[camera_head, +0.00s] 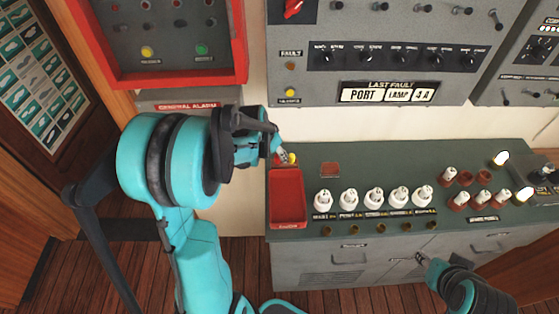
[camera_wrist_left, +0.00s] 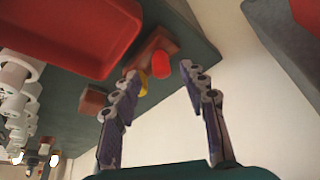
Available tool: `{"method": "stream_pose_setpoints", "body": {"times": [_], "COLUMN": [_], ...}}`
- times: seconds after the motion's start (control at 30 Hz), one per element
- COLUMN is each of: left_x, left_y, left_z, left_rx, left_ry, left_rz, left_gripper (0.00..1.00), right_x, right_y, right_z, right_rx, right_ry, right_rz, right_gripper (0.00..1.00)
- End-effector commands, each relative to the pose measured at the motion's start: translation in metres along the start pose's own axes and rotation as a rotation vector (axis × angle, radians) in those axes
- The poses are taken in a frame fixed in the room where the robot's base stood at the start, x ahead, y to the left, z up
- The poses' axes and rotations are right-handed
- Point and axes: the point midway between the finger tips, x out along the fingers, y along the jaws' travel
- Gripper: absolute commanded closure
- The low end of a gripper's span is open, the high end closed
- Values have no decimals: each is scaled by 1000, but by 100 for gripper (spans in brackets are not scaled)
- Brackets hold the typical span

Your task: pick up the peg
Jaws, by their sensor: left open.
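My left gripper (camera_head: 281,154) hangs over the back left corner of the green console top, just behind the red tray (camera_head: 287,171). In the left wrist view its two fingers (camera_wrist_left: 159,74) are apart, with nothing held between them. Beyond the fingertips are a short red cylinder (camera_wrist_left: 160,66) and a yellow piece (camera_wrist_left: 142,91), by a reddish-brown block (camera_wrist_left: 157,42). Either could be the peg; I cannot tell which. The yellow piece also shows beside the fingertips in the head view (camera_head: 293,158). My right gripper (camera_head: 422,258) is at the console's front edge; its jaw opening is unclear.
A small reddish-brown block (camera_head: 330,169) lies right of the tray. Several white fuses (camera_head: 374,198) stand in a row, with more in red holders (camera_head: 483,200) at right. A red-framed panel (camera_head: 158,82) and grey wall panel (camera_head: 385,70) rise behind. The console's middle back is clear.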

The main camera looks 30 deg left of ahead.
Motion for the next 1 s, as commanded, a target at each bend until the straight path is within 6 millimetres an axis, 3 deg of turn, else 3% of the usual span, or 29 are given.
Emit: {"method": "stream_pose_setpoints", "body": {"times": [0.17,0.43,0.47,0.6,1.0], "left_x": [26,29,29,29,27], "left_y": [-2,-2,-2,-2,-2], "left_z": [1,1,1,1,0], "left_rx": [0,0,0,0,0], "left_ry": [0,0,0,0,0], "left_rz": [0,0,0,0,0], "left_gripper": [57,57,59,92,93], "right_x": [7,7,7,7,6], "right_y": [0,0,0,0,0], "right_z": [5,5,5,5,5], "right_rx": [0,0,0,0,0], "right_ry": [0,0,0,0,0], "right_rz": [0,0,0,0,0], "right_gripper": [60,60,60,60,60]}}
